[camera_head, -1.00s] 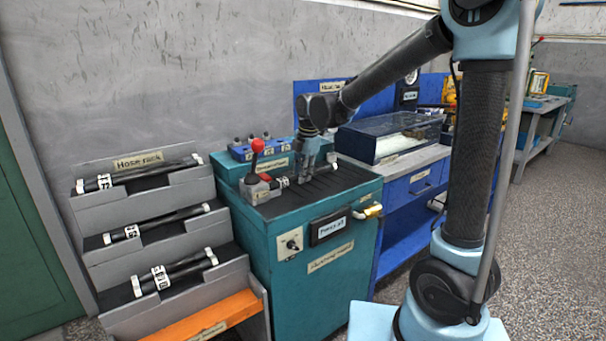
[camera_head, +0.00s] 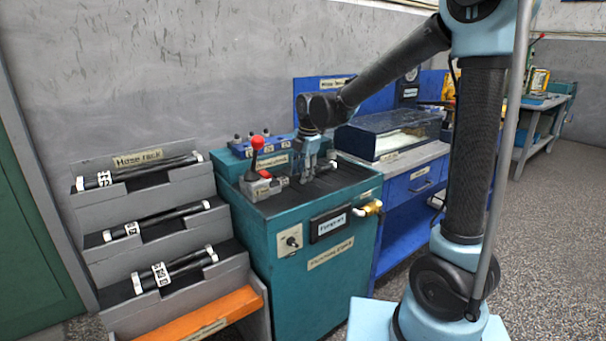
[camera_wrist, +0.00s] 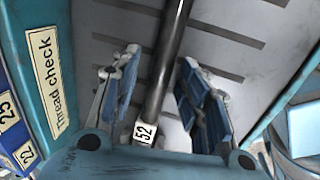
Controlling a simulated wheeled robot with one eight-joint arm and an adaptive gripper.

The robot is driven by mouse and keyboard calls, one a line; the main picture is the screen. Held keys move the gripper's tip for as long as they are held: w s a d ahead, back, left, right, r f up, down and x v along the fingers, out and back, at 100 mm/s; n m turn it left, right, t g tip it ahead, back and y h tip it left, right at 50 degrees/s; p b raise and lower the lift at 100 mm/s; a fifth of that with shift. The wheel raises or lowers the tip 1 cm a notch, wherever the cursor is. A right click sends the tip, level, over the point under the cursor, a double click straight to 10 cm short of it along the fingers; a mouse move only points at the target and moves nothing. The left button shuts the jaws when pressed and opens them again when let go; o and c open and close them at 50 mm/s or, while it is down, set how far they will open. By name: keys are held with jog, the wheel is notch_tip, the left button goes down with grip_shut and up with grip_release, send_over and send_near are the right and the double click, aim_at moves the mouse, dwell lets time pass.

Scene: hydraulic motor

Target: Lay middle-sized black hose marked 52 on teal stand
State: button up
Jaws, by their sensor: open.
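A black hose (camera_wrist: 164,65) with a white band marked 52 (camera_wrist: 145,132) lies between the two fingers in the wrist view. It runs lengthwise over the slotted grey top of the teal stand (camera_wrist: 110,45) and appears to rest on it. My gripper (camera_wrist: 156,85) is open, with one blue-padded finger on each side of the hose and visible gaps. In the head view my gripper (camera_head: 307,175) points down at the top of the teal stand (camera_head: 315,235). The hose is hard to make out there.
A grey hose rack (camera_head: 150,215) with black hoses on its three steps stands left of the stand. A red-knobbed lever (camera_head: 258,150) stands close left of my gripper. A blue bench with a clear-lidded case (camera_head: 385,138) stands to the right.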

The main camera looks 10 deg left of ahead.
notch_tip(320, 180, up, 12)
jog(key=s+d, duration=0.1)
jog(key=shift+s+d+f, duration=0.2)
jog(key=shift+d, duration=0.2)
jog(key=s+d+f+m, duration=0.2)
jog(key=d+m, duration=0.2)
jog(key=d, duration=0.4)
jog(key=s+d+f+m, duration=0.15)
jog(key=d+m, duration=0.25)
jog(key=d, duration=0.4)
jog(key=s+d+f+m, duration=0.1)
jog(key=s+d+m, duration=0.2)
jog(key=d+m, duration=0.35)
jog(key=s+d+f+m+h, duration=0.1)
jog(key=s+d+f+m, duration=1.2)
jog(key=s+d+f, duration=0.1)
jog(key=shift+s+d+t+h, duration=0.35)
jog(key=shift+s+d, duration=0.2)
jog(key=shift+d, duration=0.5)
jog(key=shift+f, duration=0.1)
